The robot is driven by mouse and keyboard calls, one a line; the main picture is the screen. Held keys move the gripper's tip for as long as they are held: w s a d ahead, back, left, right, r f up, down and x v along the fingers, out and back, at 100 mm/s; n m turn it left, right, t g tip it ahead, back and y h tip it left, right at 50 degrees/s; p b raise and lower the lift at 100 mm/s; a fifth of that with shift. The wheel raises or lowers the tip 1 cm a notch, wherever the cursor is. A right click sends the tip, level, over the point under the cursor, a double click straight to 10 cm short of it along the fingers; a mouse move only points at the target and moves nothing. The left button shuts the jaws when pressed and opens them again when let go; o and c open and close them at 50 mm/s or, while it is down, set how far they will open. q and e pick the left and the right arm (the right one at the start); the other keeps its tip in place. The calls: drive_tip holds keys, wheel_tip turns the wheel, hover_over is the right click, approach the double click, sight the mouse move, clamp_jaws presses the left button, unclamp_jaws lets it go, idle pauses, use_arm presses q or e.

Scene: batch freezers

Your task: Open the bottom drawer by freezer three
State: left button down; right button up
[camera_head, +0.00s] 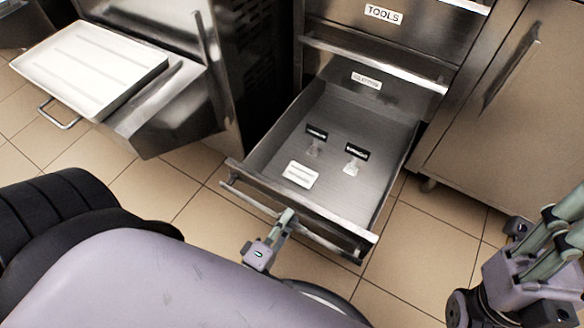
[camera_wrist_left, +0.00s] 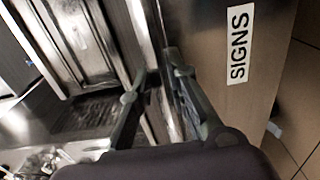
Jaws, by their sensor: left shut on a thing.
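The bottom drawer (camera_head: 335,125) stands pulled far out from its steel cabinet, with its inside open to view. Its long bar handle (camera_head: 325,243) runs along the front. My left gripper (camera_head: 286,216) is shut on this handle near its middle. In the left wrist view, the fingers (camera_wrist_left: 158,88) sit around the bar, beside the drawer front with a "SIGNS" label (camera_wrist_left: 238,45). Two small dark-topped signs (camera_head: 316,133) (camera_head: 356,152) and a white card (camera_head: 300,174) lie in the drawer. My right gripper (camera_head: 545,235) is at the right edge, away from the drawer.
A shut drawer labelled "TOOLS" (camera_head: 384,14) is above the open one. At left, a steel machine has a white tray (camera_head: 90,62) on a ledge that juts out. A cabinet door (camera_head: 510,110) is at right. Tiled floor (camera_head: 415,255) is clear right of the drawer.

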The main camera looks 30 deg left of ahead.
use_arm(q)
drive_tip(key=shift+s, duration=0.5)
drive_tip(key=c, duration=1.5)
unclamp_jaws()
drive_tip(key=s, duration=1.2)
drive_tip(key=shift+a, duration=0.2)
